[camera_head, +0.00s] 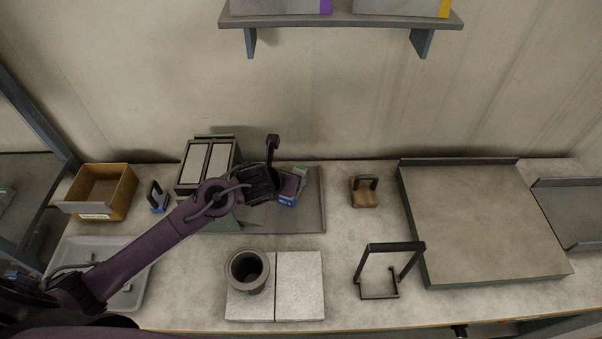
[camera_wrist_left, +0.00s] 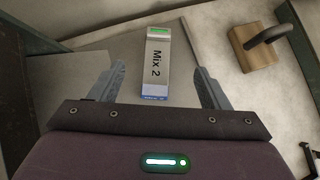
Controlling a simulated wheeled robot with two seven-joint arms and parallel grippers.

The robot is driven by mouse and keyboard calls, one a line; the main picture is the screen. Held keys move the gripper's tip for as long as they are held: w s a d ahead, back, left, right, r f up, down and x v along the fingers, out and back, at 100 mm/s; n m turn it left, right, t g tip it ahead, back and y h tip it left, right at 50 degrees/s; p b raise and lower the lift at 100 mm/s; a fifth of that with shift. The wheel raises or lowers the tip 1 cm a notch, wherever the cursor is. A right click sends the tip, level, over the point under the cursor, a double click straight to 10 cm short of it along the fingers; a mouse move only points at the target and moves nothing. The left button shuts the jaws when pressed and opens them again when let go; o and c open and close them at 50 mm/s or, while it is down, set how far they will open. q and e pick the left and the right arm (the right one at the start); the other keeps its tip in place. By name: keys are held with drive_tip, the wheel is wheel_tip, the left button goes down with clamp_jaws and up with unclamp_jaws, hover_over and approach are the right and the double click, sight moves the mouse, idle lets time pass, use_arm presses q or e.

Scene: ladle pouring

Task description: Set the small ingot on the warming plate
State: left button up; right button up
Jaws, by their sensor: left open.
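My left gripper (camera_head: 278,176) is open above the grey metal plate (camera_head: 312,215) in the middle of the bench. Between its spread fingers, in the left wrist view (camera_wrist_left: 157,82), is a silver block marked "Mix 2" (camera_wrist_left: 156,62) with a green top end and a blue lower end. The block also shows in the head view (camera_head: 288,190), partly hidden by the gripper. Neither finger visibly touches it. Small grey pieces (camera_head: 127,287) lie in the pale tray (camera_head: 143,296) at left; I cannot tell if one is the small ingot. Which surface is the warming plate is unclear. My right gripper is out of view.
A dark crucible (camera_head: 247,287) stands on pale tiles (camera_head: 300,287) at the front. A wooden block with a handle (camera_head: 364,194) and a black frame stand (camera_head: 380,294) are to the right. A large grey slab (camera_head: 485,215) lies farther right. A wooden bin (camera_head: 117,202) is at left.

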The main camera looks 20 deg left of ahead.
sight(290, 202)
use_arm(q)
drive_tip(key=f+b, duration=0.2)
drive_tip(key=f, duration=0.1)
drive_tip(key=shift+w+f, duration=0.2)
drive_tip(key=shift+w, duration=0.2)
drive_tip(key=shift+s+f+b, duration=0.25)
drive_tip(key=shift+s+b, duration=0.25)
drive_tip(key=shift+b, duration=0.25)
drive_tip(key=x, duration=0.3)
drive_tip(key=shift+w, duration=0.25)
drive_tip(key=shift+w+f+p, duration=0.3)
drive_tip(key=shift+w+p, duration=0.05)
drive_tip(key=shift+p, duration=0.3)
drive_tip(key=p+x, duration=0.1)
drive_tip(key=x, duration=0.3)
drive_tip(key=shift+w+f, duration=0.1)
drive_tip(key=shift+f, duration=0.05)
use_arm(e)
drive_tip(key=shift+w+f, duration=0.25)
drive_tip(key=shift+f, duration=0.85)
use_arm(q)
drive_tip(key=shift+a, duration=0.1)
